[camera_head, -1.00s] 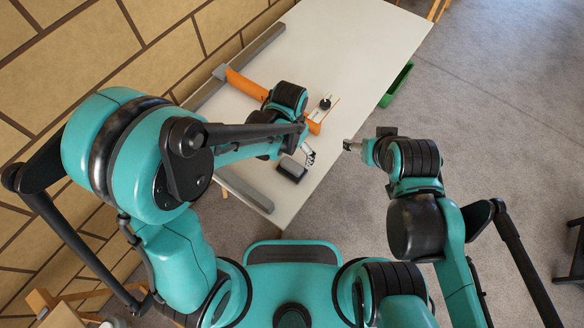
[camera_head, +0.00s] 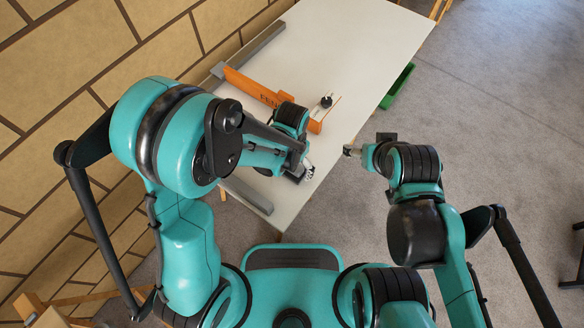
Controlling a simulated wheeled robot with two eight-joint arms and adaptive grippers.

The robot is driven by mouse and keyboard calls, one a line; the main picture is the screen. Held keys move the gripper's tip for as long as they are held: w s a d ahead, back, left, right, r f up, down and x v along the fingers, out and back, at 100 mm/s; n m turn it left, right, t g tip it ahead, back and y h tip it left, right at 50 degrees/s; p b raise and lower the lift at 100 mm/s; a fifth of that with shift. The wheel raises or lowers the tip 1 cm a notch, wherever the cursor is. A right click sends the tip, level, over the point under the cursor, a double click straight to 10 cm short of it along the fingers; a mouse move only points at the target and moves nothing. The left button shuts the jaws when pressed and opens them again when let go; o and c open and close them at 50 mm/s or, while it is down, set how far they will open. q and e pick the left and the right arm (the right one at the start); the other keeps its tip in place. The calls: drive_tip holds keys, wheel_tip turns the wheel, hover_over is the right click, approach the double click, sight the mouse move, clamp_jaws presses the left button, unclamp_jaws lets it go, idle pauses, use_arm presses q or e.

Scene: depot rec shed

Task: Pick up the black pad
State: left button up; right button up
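The black pad (camera_head: 294,178) lies on the pale table (camera_head: 345,60) near its front edge, and only a dark part of it shows past my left arm. My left gripper (camera_head: 309,173) is right at the pad's right side, low over the table. Its fingers are small and partly blurred with the pad, so I cannot tell whether they touch it or how far they are open. My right gripper (camera_head: 348,151) is off the table's right edge, in the air, away from the pad. Its fingertips are too small to read.
An orange bar with dark lettering (camera_head: 250,86) lies across the table behind my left arm. A small white board with a black knob (camera_head: 326,102) is beside its right end. Grey rails (camera_head: 245,193) run along the left edge. A green bin (camera_head: 398,86) stands by the right edge. The table's far part is clear.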

use_arm(q)
drive_tip(key=c, duration=0.7)
drive_tip(key=shift+o, duration=0.3)
